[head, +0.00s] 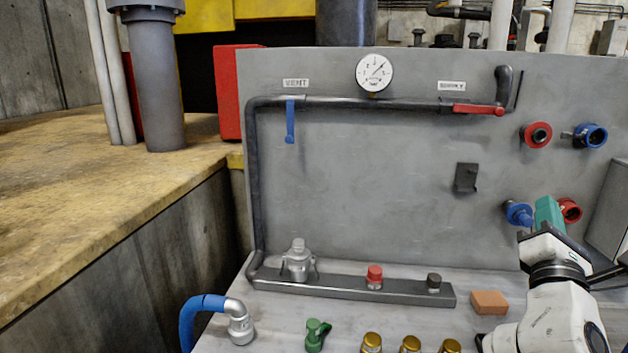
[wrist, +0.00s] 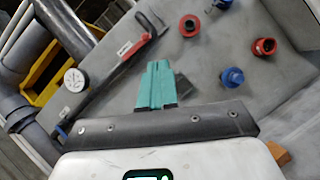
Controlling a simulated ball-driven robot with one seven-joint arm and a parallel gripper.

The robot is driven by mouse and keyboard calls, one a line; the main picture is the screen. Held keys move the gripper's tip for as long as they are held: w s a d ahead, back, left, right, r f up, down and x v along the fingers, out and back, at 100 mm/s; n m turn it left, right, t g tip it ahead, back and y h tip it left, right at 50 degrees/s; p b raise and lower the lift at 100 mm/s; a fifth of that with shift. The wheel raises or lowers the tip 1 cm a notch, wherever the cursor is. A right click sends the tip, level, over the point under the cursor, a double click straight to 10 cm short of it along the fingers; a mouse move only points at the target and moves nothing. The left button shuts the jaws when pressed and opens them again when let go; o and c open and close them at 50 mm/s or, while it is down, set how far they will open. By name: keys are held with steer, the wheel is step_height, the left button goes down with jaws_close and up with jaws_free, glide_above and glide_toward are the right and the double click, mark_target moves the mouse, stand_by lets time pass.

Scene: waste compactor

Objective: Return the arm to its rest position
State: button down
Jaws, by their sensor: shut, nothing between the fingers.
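My white arm (head: 560,315) stands at the lower right in the head view, partly cut off by the picture's edge. My gripper (head: 546,208) has teal fingers and points upward in front of the grey panel (head: 380,190), close to the lower blue and red couplings. In the wrist view my gripper (wrist: 159,68) shows its teal fingers together with nothing between them. The panel fills much of the wrist view behind the fingers. I cannot tell the exact gap between the fingertips and the panel.
A blue coupling (head: 519,214) and a red coupling (head: 570,210) flank my gripper. A black bracket (head: 466,178) is to its left. An orange block (head: 489,302), several gold-capped items and a green fitting (head: 317,335) are on the bench. The panel's middle is clear.

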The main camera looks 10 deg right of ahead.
steer(key=s+a+f+m+g+y, duration=0.1)
steer(key=s+f+m+g+y, duration=0.25)
steer(key=f, duration=0.65)
steer(key=s+a+f+m+g, duration=0.2)
steer(key=s+f+m+g, duration=0.15)
steer(key=f+m, duration=0.5)
steer(key=s+a+f+m+g+y, duration=0.1)
steer(key=s+f+m+g+y, duration=0.2)
steer(key=f, duration=0.9)
steer(key=s+a+f+m+g+y, duration=0.2)
steer(key=s+a+f, duration=0.2)
steer(key=s, duration=0.4)
steer(key=s+a+f+m+g+y, duration=0.2)
steer(key=s+a+f+m+g, duration=0.1)
steer(key=s, duration=0.4)
steer(key=s+a+f+m+g+y, duration=0.2)
steer(key=s+a+f+g, duration=0.1)
steer(key=s+a+f, duration=0.2)
steer(key=s+f, duration=0.2)
steer(key=s, duration=0.1)
steer(key=shift+s+f+m, duration=0.15)
steer(key=shift+s+m, duration=0.15)
